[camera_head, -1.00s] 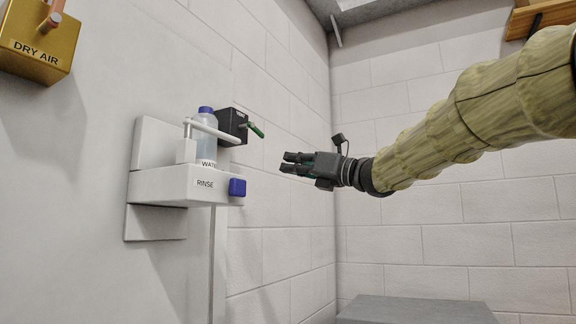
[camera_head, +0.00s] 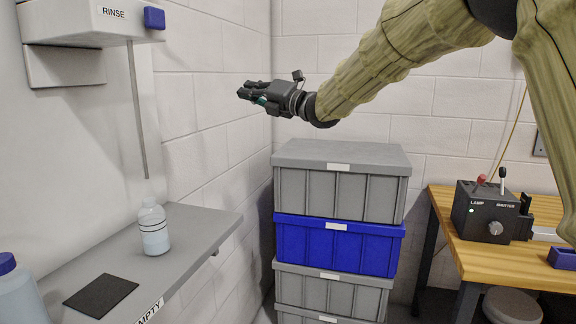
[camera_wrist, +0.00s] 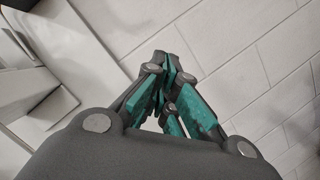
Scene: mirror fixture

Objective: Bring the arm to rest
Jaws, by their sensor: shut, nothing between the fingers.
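My gripper (camera_head: 252,94) is at the end of my sleeved arm, in the upper middle of the head view. It is held in the air, pointing left toward the wall, above and left of the stacked crates. Its fingers are together with nothing between them. In the wrist view the gripper (camera_wrist: 168,85) shows closed dark fingers with teal pads, against the white block wall. The arm reaches in from the upper right and touches nothing that I can see.
A white rinse shelf (camera_head: 75,22) juts from the wall at upper left. Below it, a grey shelf (camera_head: 190,235) carries a clear bottle (camera_head: 153,228) and a black mat (camera_head: 101,295). Grey crates (camera_head: 340,185) and a blue crate (camera_head: 338,244) are stacked centrally. A lamp box (camera_head: 490,212) stands on a wooden bench (camera_head: 485,262).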

